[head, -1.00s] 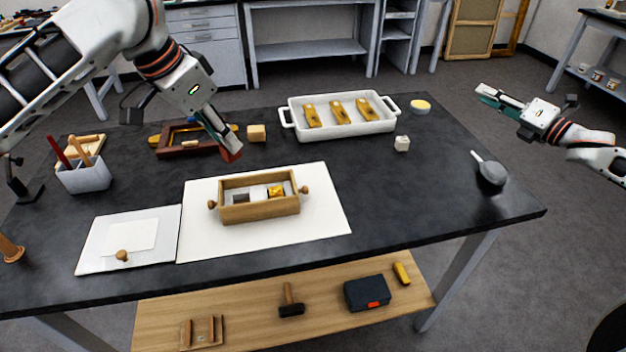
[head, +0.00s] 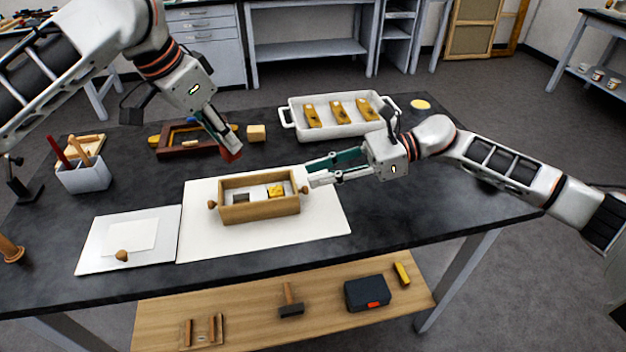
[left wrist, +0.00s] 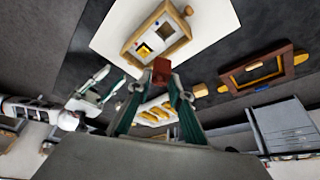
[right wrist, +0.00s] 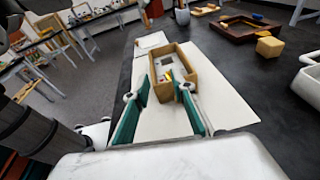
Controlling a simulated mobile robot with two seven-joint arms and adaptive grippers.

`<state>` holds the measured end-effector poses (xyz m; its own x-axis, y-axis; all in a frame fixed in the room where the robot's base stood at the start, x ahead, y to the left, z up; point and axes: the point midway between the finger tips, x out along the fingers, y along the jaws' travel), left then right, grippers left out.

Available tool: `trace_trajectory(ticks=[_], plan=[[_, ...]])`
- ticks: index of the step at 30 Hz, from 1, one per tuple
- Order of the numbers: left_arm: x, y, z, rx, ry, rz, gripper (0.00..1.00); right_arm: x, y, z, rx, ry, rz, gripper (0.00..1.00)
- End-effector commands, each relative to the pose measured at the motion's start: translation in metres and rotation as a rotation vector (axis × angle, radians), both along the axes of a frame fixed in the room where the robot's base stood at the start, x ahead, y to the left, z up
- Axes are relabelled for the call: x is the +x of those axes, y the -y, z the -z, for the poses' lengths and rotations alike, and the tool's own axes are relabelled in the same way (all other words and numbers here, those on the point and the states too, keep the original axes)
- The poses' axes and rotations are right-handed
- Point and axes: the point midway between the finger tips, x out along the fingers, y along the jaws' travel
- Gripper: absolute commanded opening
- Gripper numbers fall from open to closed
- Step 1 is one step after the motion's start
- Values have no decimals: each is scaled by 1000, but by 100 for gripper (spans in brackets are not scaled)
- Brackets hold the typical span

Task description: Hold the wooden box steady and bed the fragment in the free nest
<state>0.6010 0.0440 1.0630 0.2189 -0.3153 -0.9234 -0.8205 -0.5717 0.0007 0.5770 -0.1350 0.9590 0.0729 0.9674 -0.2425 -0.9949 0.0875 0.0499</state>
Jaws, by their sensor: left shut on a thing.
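The wooden box (head: 260,210) sits on the white sheet, with a round knob at each end. A gold piece (head: 276,191) lies in its right part; a dark, empty-looking nest (head: 241,197) shows at the left. My left gripper (head: 225,146) is shut on a red-brown fragment (head: 232,155), held above and behind the box's left part. In the left wrist view this fragment (left wrist: 161,70) sits between the fingertips. My right gripper (head: 311,174) is open beside the box's right end, near the right knob (head: 305,189). I cannot tell if it touches the knob.
A white tray (head: 290,124) with three gold-brown pieces stands at the back. A wooden frame (head: 168,151) and a small yellow block (head: 256,133) lie behind the box. A white board (head: 95,250) and a tool holder (head: 84,179) are at the left. The front right tabletop is clear.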

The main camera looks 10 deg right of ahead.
Motion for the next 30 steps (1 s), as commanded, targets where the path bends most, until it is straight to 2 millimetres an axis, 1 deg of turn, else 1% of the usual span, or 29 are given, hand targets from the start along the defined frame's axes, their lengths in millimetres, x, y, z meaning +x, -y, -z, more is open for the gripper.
trace_trajectory(ticks=[1, 2, 7, 11, 21, 24, 30], plan=[[0, 0, 0, 0, 0, 0, 4, -5, -9, 1, -20, 19, -35, 25], [0, 0, 0, 0, 0, 0, 4, -9, -13, 2, -30, 27, -51, 25], [0, 0, 0, 0, 0, 0, 4, -16, -27, 8, -59, 50, -94, 25], [0, 0, 0, 0, 0, 0, 4, -16, -41, 13, -59, 48, -95, 25], [0, 0, 0, 0, 0, 0, 4, -16, -98, 30, -57, 48, -92, 25], [0, 0, 0, 0, 0, 0, 4, -16, -112, 34, -57, 47, -91, 25], [0, 0, 0, 0, 0, 0, 4, -15, -130, 41, -57, 48, -90, 25]])
